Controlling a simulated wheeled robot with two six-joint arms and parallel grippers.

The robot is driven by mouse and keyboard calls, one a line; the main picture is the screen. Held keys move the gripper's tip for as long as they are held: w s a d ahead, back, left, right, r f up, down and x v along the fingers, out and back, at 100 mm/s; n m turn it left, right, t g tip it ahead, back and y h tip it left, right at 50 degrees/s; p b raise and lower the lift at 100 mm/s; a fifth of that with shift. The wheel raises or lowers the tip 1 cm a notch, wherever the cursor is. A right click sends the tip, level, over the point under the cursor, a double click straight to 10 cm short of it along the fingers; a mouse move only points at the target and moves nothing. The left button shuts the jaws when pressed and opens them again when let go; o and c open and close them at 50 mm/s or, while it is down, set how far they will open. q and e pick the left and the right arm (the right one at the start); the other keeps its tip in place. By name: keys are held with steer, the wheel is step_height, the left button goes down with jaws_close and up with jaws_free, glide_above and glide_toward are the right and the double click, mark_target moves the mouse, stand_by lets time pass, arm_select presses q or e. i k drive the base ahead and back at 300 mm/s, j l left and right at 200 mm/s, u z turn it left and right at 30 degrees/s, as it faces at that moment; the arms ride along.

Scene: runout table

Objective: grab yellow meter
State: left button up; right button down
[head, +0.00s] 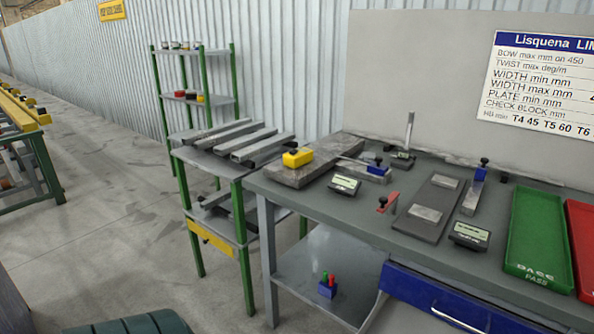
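A small yellow block-shaped device (298,157) with a dark knob on top sits on a grey stone-like slab (312,165) at the left end of the grey worktable (345,211). It is the only yellow meter-like thing on the table; its display face cannot be made out. Neither of my grippers is in the head view, and nothing is touching the yellow device.
Dark meters with displays (345,184) and (469,235) lie on the table, near metal blocks and a dark plate (432,222). Green (540,235) and red (582,245) trays stand right. A green-posted rack (239,215) holding metal bars adjoins the table's left end.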

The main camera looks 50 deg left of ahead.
mark_target(304, 155)
steer(key=u, duration=1.65)
steer(key=i+j+z, duration=0.4)
steer(key=i+j, duration=0.1)
steer(key=i, duration=0.05)
